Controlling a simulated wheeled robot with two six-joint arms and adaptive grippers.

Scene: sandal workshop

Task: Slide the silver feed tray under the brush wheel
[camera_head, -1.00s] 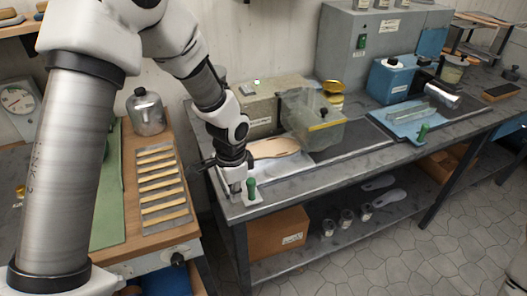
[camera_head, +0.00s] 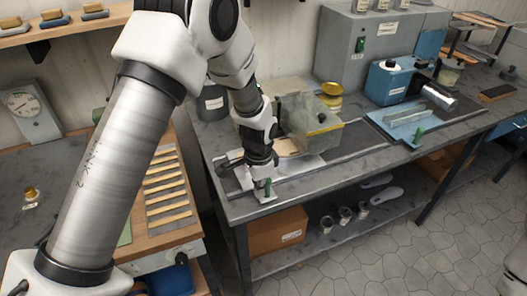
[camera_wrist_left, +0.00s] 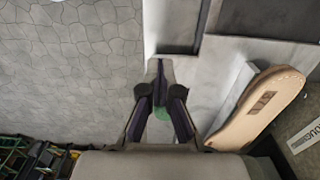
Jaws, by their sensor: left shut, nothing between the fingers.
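The silver feed tray (camera_head: 306,165) lies on the dark strip of the grey bench, with a tan sandal sole (camera_head: 287,147) on it. The tray's far part and the sole's far end are beneath the clear guard (camera_head: 312,125). I cannot make out the brush wheel behind the guard. My left gripper (camera_head: 262,186) is down at the tray's near left end, beside its green knob (camera_head: 267,188). In the left wrist view, the fingers (camera_wrist_left: 158,84) are shut and empty, with the green knob partly hidden by them and the sole (camera_wrist_left: 258,108) to the right. My right gripper is out of view.
A blue machine (camera_head: 390,80) and a light blue tray (camera_head: 408,120) stand farther right on the bench. A dark grey canister (camera_head: 212,104) stands behind my left arm. Below the bench are a brown box (camera_head: 277,233) and shelf items. The bench's front edge is close to my gripper.

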